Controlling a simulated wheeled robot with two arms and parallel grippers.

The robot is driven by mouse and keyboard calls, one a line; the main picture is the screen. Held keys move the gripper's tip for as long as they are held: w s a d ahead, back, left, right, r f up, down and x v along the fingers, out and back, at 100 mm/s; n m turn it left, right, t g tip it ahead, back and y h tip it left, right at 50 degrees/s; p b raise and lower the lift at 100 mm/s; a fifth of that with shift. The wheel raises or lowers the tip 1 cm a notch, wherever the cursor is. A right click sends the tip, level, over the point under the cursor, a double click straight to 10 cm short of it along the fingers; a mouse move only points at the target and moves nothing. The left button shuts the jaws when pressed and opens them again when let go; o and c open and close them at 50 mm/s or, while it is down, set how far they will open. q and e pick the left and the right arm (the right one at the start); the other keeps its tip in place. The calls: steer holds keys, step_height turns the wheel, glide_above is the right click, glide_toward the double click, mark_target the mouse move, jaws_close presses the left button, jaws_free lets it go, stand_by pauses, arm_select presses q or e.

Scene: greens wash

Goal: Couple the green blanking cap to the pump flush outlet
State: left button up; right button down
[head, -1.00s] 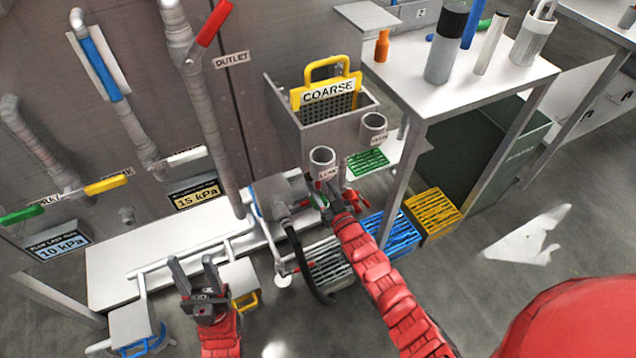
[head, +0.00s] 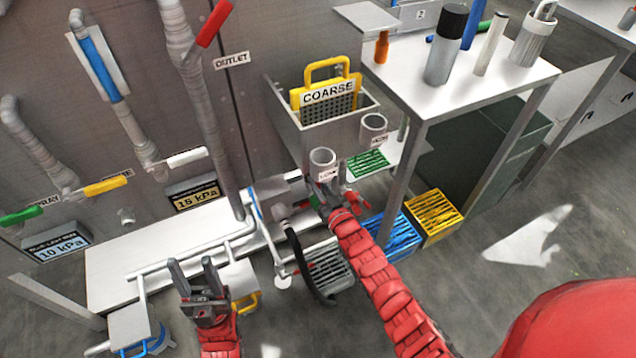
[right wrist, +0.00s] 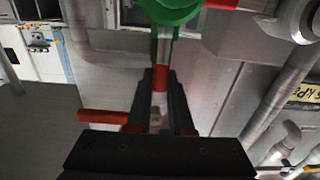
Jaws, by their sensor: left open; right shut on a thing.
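The green blanking cap (right wrist: 172,10) shows at the top edge of the right wrist view, partly cut off, with a grey and red stem (right wrist: 160,78) below it. My right gripper (right wrist: 160,88) is shut on this stem. In the head view my right gripper (head: 314,188) is beside the pump area, below the grey cup at the trough, and only a bit of green shows there. A black hose (head: 297,250) hangs just below it. I cannot make out the flush outlet for certain.
A grey trough (head: 290,115) with a yellow COARSE strainer (head: 326,92) stands behind my right gripper. Pipes (head: 190,252) run along the white bench at left. A steel table (head: 470,88) and blue (head: 392,240) and yellow (head: 434,216) crates lie to the right.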

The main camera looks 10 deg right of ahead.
mark_target(319, 185)
steer(key=shift+s+d+f+b, duration=0.1)
steer(key=shift+f+b, duration=0.15)
steer(key=shift+b, duration=0.35)
steer(key=t+b, duration=0.2)
steer(key=b, duration=0.1)
steer(key=s+t+y+b, duration=0.1)
steer(key=b, duration=0.3)
steer(key=s+f+t+b, duration=0.1)
steer(key=t+b, duration=0.1)
steer(key=b, duration=0.1)
steer(key=shift+s+d+t+y, duration=0.2)
steer(key=shift+d+t+y, duration=0.1)
steer(key=shift+d+y, duration=0.1)
steer(key=shift+s+t+b, duration=0.15)
steer(key=shift+t+b, duration=0.25)
steer(key=shift+b, duration=0.3)
steer(key=shift+s+r, duration=0.1)
steer(key=shift+r, duration=0.15)
steer(key=c, duration=0.8)
jaws_free()
